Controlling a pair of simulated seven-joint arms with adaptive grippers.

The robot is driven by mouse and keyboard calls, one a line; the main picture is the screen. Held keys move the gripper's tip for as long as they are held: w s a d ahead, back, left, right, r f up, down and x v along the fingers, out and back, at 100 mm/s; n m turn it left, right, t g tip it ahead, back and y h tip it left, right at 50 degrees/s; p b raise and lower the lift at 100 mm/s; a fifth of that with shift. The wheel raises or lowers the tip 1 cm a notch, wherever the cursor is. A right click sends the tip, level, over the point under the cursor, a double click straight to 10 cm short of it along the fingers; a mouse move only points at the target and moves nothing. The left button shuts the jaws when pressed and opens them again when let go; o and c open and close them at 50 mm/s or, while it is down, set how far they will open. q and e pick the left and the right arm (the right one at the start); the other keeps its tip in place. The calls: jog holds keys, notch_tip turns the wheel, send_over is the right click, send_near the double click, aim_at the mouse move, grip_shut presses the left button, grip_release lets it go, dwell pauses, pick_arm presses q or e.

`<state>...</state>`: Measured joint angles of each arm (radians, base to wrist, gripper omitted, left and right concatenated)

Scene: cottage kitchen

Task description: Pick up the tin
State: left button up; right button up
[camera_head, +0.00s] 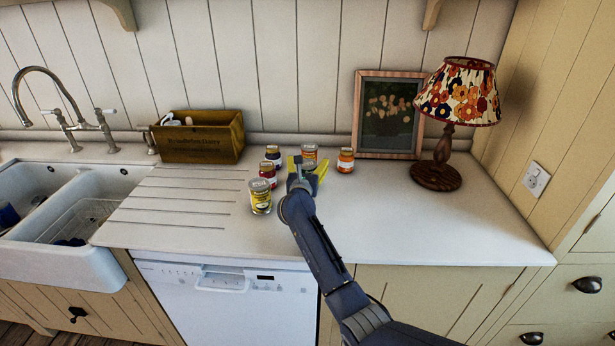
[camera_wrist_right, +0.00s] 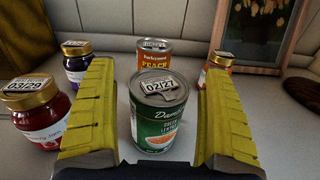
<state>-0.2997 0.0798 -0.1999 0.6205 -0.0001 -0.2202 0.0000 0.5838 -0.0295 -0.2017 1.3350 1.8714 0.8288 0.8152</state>
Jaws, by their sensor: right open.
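Two tins show in the right wrist view. A green-labelled tin (camera_wrist_right: 160,118) with a pull-ring lid and a date tag stands upright between my right gripper's yellow fingers (camera_wrist_right: 160,78), with gaps at its sides. A peach tin (camera_wrist_right: 153,55) with an orange label stands behind it; it also shows in the head view (camera_head: 309,151). In the head view my open right gripper (camera_head: 307,167) is low over the worktop and mostly hides the green tin. My left gripper is out of view.
A red jam jar (camera_head: 268,174) and a dark purple jar (camera_head: 273,154) stand left of the gripper. An orange jar (camera_head: 346,160) stands right of it. Behind are a wooden box (camera_head: 200,139), a framed picture (camera_head: 388,114) and a lamp (camera_head: 437,176). The worktop's right front is clear.

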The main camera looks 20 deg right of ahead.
jog(key=c, duration=1.6)
